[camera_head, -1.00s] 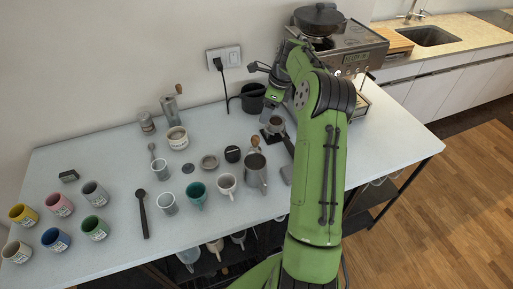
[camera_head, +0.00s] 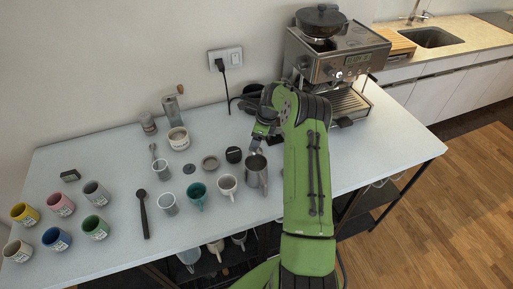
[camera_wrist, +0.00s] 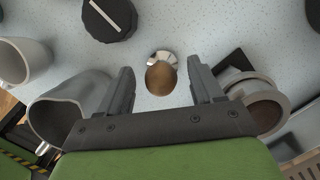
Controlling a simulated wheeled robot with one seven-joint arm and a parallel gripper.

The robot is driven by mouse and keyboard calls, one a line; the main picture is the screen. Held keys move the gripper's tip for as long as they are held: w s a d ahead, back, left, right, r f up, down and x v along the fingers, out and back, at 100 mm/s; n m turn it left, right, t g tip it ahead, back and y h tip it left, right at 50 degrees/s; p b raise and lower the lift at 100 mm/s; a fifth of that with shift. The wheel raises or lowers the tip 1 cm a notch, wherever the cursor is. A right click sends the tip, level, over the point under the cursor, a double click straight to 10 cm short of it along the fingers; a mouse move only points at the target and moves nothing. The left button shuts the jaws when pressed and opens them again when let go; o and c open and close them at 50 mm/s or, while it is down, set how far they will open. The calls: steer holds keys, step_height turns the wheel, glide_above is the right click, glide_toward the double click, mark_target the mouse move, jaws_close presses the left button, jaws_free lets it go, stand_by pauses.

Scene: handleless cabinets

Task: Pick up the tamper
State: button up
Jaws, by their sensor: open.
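The tamper (camera_wrist: 161,76) shows in the wrist view, with a rounded brown wooden handle and a shiny metal base on the speckled counter. My gripper (camera_wrist: 161,66) is open, its two dark fingers on either side of the tamper in the picture, with clear gaps to the handle. I cannot tell how far above the counter the fingertips are. In the head view my gripper (camera_head: 257,143) is over the counter just behind the metal pitcher (camera_head: 262,178). The tamper is hidden or too small to make out there.
In the wrist view the pitcher (camera_wrist: 68,108) is close on the left, and a metal portafilter-like cup (camera_wrist: 258,98) on a dark stand is close on the right. A black round puck (camera_wrist: 108,18) lies beyond. The espresso machine (camera_head: 335,65) stands behind my arm.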

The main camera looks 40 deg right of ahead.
jaws_close()
steer(key=shift+r, duration=0.1)
stand_by(1.2)
